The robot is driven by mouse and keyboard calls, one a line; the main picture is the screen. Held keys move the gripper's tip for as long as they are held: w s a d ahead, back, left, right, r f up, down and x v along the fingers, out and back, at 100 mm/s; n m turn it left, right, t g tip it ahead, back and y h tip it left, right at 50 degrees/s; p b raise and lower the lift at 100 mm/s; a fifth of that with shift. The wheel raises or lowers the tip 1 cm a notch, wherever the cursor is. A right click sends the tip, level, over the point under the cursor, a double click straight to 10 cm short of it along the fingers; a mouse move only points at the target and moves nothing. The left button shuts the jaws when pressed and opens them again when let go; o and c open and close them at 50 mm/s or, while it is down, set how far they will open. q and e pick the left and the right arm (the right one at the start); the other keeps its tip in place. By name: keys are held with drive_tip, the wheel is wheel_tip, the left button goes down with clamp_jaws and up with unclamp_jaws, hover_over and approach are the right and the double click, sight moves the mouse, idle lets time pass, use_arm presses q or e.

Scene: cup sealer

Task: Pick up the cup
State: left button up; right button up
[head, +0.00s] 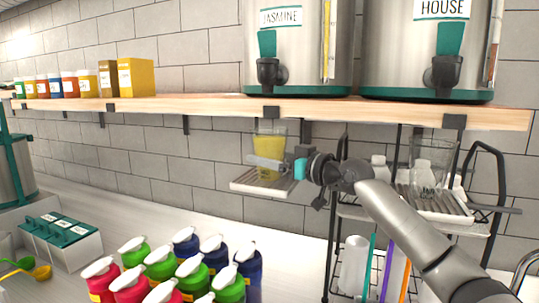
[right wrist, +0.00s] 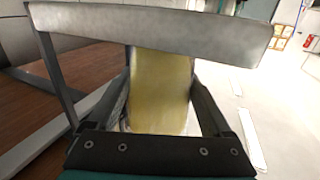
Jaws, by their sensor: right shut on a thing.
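A clear cup (head: 272,141) with yellow contents is upright below the wooden shelf in the head view, above a small drip tray (head: 245,184). Whether its base touches the tray is hard to tell. My right gripper (head: 266,161) comes from the right and is shut on the cup at its middle to lower part. In the right wrist view the yellow cup (right wrist: 160,88) fills the gap between the two dark fingers, and its upper part is hidden behind a grey bar. My left gripper is not in view.
Steel dispensers (head: 298,45) stand on the wooden shelf (head: 200,106) above the cup. A wire rack (head: 336,250) holding another clear cup (head: 428,165) is at the right. Several pump bottles (head: 160,262) stand on the counter in front.

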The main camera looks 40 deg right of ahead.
sight(282, 145)
drive_tip(key=shift+r, duration=0.1)
clamp_jaws()
drive_tip(key=shift+s+r+b, duration=0.1)
drive_tip(key=shift+r+b, duration=0.25)
drive_tip(key=shift+r, duration=1.45)
drive_tip(key=shift+s+f+b, duration=0.2)
drive_tip(key=shift+s+b, duration=0.1)
drive_tip(key=shift+s, duration=0.05)
drive_tip(key=shift+s+d+b, duration=0.2)
drive_tip(key=shift+s+b, duration=0.5)
drive_tip(key=shift+s, duration=0.55)
drive_tip(key=s+d+b, duration=0.2)
drive_tip(key=s+b, duration=0.2)
drive_tip(key=s, duration=1)
drive_tip(key=shift+s, duration=0.3)
drive_tip(key=shift+r, duration=0.1)
